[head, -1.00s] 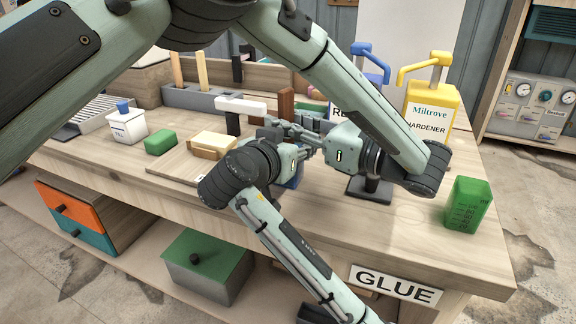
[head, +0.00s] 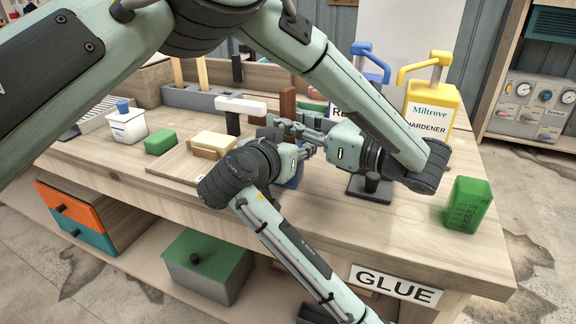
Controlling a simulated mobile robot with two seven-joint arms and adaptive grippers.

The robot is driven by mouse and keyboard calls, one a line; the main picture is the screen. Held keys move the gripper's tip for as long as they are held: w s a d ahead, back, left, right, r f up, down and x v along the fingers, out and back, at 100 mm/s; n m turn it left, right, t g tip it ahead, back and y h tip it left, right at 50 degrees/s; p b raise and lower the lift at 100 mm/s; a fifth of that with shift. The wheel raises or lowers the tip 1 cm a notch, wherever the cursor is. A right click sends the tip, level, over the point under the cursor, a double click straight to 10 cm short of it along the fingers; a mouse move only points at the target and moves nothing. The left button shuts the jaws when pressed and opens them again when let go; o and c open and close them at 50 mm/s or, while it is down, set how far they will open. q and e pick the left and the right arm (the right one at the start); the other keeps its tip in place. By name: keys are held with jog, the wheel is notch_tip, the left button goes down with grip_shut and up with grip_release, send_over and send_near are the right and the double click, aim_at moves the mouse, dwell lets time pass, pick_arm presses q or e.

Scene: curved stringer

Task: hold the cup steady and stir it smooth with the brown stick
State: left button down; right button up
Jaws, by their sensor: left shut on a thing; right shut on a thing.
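The brown stick (head: 287,102) stands nearly upright at mid-table, its upper part showing above the grippers. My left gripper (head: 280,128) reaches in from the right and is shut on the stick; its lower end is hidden. A blue cup (head: 294,178) shows only in part behind my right gripper (head: 308,150). The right gripper, lower and nearer, is shut at the cup; the exact contact and the cup's contents are hidden.
A yellow hardener pump (head: 432,104) and a blue pump stand behind. A green measuring cup (head: 467,204) stands near the right edge. A dark stand (head: 371,187), a tan block (head: 214,144), a green block (head: 160,142) and a white container (head: 127,124) are nearby.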

pick_arm(q)
jog(key=shift+s, duration=0.25)
dwell(0.8)
jog(key=shift+w, duration=0.25)
jog(key=shift+s, duration=0.25)
dwell(0.9)
jog(key=shift+w, duration=0.1)
